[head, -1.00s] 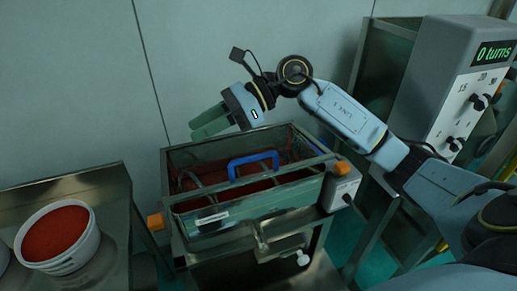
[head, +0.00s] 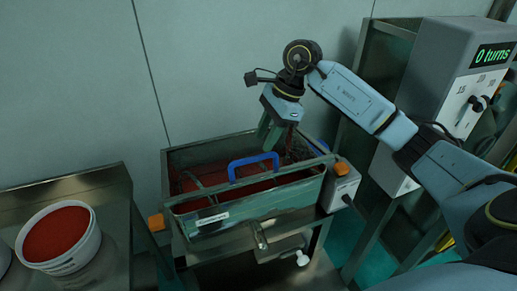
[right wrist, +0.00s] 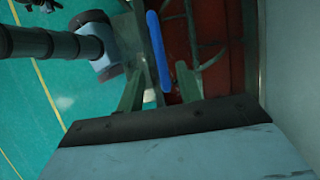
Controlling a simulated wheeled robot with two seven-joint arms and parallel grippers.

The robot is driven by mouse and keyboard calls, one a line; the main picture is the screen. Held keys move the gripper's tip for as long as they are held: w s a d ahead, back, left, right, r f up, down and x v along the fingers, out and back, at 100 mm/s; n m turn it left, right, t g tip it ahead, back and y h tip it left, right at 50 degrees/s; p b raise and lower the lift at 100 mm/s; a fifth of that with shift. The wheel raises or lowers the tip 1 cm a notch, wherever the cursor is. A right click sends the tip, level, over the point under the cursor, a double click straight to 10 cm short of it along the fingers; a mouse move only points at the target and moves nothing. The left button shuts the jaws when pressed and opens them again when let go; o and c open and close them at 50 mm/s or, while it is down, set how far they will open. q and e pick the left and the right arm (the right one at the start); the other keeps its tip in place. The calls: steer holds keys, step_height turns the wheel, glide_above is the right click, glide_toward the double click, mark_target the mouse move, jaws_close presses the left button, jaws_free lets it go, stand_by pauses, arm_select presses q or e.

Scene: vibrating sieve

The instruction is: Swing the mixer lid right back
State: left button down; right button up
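The mixer is a greenish metal trough (head: 250,212) with red material (head: 215,178) inside. A barred grid with a blue handle (head: 253,163) lies across its top and appears to be the lid; the handle also shows in the right wrist view (right wrist: 158,50). My right gripper (head: 270,138) points down over the back right of the trough, behind the handle. In the right wrist view its two green fingers (right wrist: 158,85) stand apart, with the handle beyond the gap. I see no contact with the handle. My left gripper is not in view.
A white bucket of red material (head: 61,238) stands on a metal table (head: 115,190) at the left. A grey control box (head: 440,85) reading "0 turns" stands at the right. A wall (head: 240,50) is close behind the trough. Orange-topped corner blocks flank the trough.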

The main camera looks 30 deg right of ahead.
mark_target(258, 156)
steer(key=shift+x, duration=2.55)
jaws_close()
